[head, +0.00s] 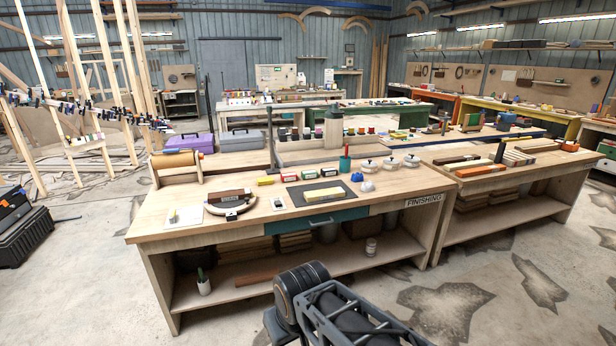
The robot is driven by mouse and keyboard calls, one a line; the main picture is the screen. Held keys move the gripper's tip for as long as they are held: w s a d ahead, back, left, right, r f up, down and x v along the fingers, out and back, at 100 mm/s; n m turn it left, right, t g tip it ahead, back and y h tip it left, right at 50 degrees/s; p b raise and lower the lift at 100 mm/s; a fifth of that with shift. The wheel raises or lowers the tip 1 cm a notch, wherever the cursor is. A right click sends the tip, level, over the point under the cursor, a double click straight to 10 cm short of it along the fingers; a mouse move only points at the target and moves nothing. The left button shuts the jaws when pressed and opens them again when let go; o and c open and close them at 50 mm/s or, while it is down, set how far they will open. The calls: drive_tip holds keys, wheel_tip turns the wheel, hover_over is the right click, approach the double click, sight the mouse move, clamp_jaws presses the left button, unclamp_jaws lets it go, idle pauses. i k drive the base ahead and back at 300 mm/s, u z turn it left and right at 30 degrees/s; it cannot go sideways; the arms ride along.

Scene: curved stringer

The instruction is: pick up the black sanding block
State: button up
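I cannot make out for sure which item is the black sanding block. On the near workbench (155,222), several small blocks lie in a row: a yellow one (265,181), a red one (290,177), a dark green one (309,174) and another red one (331,171). A yellow block (323,194) lies on a dark mat (296,201) in front of them. A brown block (229,194) sits at a curved pale piece (236,210) at the left. My gripper is out of view; only part of my dark arm shows at the bottom.
A second bench (470,171) adjoins right. Floor is clear in front.

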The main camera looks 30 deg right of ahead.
sight(331, 172)
drive_tip(key=z, duration=0.65)
drive_tip(key=i, duration=0.6)
drive_tip(key=z, duration=1.25)
drive_tip(key=i, duration=1.75)
drive_tip(key=u, duration=0.95)
drive_tip(key=i, duration=0.85)
drive_tip(key=u, duration=0.95)
